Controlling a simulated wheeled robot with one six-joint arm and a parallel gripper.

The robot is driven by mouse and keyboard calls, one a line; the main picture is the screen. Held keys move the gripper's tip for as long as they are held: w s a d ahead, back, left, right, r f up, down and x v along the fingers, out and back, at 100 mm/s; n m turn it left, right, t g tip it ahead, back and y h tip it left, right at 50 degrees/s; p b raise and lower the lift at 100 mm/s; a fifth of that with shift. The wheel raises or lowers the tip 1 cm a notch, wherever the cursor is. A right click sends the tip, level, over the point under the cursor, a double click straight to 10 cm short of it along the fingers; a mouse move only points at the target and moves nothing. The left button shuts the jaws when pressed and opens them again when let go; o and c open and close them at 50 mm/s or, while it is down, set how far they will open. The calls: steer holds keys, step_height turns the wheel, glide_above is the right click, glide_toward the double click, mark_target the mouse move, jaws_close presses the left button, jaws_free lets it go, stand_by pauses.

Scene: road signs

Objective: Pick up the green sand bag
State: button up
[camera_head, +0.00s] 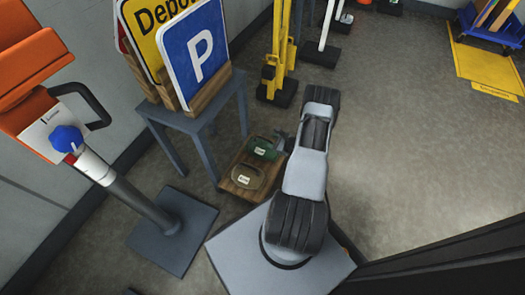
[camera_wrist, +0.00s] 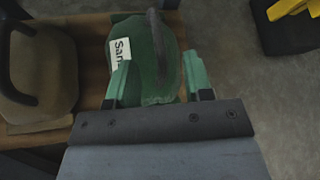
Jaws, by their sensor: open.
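The green sand bag (camera_head: 261,149) has a white label and a dark handle. It lies on a low wooden board (camera_head: 226,187) beside a tan sand bag (camera_head: 244,177). In the wrist view the green bag (camera_wrist: 145,52) is straight ahead, with its handle arching up over its right part. My gripper (camera_wrist: 158,78) is open, with one green finger at each side of the bag's near end. I cannot tell whether the fingers touch it. In the head view my gripper (camera_head: 281,141) is at the bag's right side, partly hidden by my arm.
A grey table (camera_head: 180,122) with a blue P sign (camera_head: 196,53) in a wooden rack stands just behind and left of the bags. A yellow stand (camera_head: 279,70) is behind. An orange-topped post (camera_head: 125,190) is at left.

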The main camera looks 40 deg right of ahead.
mark_target(264, 139)
steer(key=shift+w+a+f, duration=0.15)
steer(key=shift+w+f, duration=0.15)
steer(key=shift+w, duration=0.2)
steer(key=b+x, duration=0.2)
steer(key=x, duration=0.1)
steer(key=shift+w+a+f+b, duration=0.25)
steer(key=shift+b, duration=0.1)
steer(key=shift+w+a+f, duration=0.15)
steer(key=shift+w+f, duration=0.05)
steer(key=shift+w, duration=0.5)
steer(key=shift+c, duration=0.5)
jaws_close()
